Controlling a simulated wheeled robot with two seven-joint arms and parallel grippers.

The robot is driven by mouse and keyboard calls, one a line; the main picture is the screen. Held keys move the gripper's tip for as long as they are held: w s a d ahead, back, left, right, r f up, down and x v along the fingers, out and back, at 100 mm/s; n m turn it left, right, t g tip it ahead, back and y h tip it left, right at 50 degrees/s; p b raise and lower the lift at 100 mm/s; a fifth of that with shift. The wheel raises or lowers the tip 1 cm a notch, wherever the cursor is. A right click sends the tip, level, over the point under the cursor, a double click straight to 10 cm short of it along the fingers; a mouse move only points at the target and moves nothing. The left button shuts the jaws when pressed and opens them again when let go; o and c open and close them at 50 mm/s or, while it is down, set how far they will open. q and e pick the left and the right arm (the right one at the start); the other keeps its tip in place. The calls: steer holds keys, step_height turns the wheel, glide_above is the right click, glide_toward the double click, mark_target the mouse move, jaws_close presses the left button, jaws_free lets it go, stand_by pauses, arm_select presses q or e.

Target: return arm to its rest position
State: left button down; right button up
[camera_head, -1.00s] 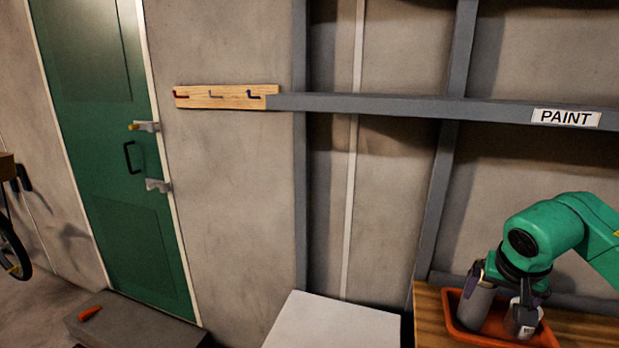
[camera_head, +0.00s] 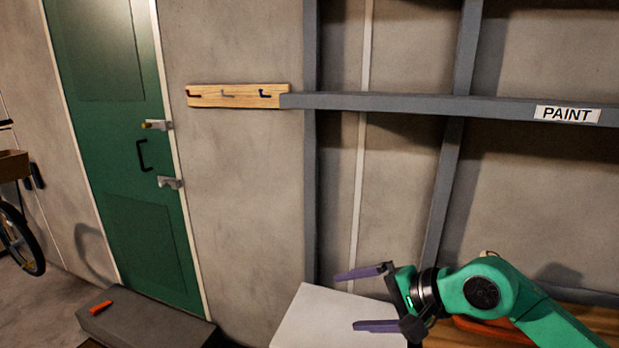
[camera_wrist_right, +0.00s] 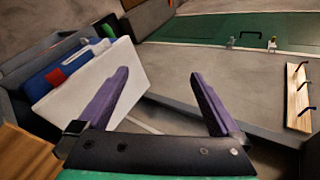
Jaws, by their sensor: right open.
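My right gripper (camera_head: 349,301) is open, with its two purple fingers spread wide and pointing left in the head view. Nothing is between them. It is in front of the white flat-topped surface (camera_head: 318,322) at the bottom middle. My green right arm comes in from the lower right, over the wooden bench. The open fingers also show in the right wrist view (camera_wrist_right: 159,75), with a white panel (camera_wrist_right: 70,92) behind the left finger. My left gripper is in neither current view.
An orange tray (camera_head: 476,327) on the bench is mostly hidden by my arm. A grey shelf beam (camera_head: 410,104) with a PAINT label and a wooden hook board (camera_head: 238,97) are on the wall. A green door (camera_head: 120,150), a step (camera_head: 145,322) and a bicycle wheel (camera_head: 20,240) are at left.

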steer(key=s+a+r+m+y, duration=0.2)
steer(key=a+r+m+y, duration=0.2)
steer(key=a+r+y, duration=0.15)
steer(key=w+d+r+m+t, duration=0.2)
steer(key=r+m+t, duration=0.3)
steer(key=m, duration=0.4)
steer(key=w+d+r+m+t, duration=0.1)
steer(key=d+r+m+t, duration=0.15)
steer(key=m+t, duration=0.5)
steer(key=w+d+f+m+g+h, duration=0.1)
steer(key=d+f+m+h, duration=0.7)
steer(key=m, duration=0.6)
steer(key=w+d+f+m+g+h, duration=0.1)
steer(key=d+f+m+h, duration=0.65)
steer(key=m, duration=0.65)
steer(key=s+f+m+g+y, duration=0.1)
steer(key=s+f+m+g, duration=1.2)
steer(key=s+f, duration=0.9)
step_height(320, 180, down, 25)
steer(key=s+g, duration=0.2)
steer(key=s+d+f+n, duration=0.1)
steer(key=s+d+f, duration=0.2)
steer(key=s+f, duration=1)
steer(key=shift+s+g, duration=0.35)
steer(key=shift+s, duration=0.9)
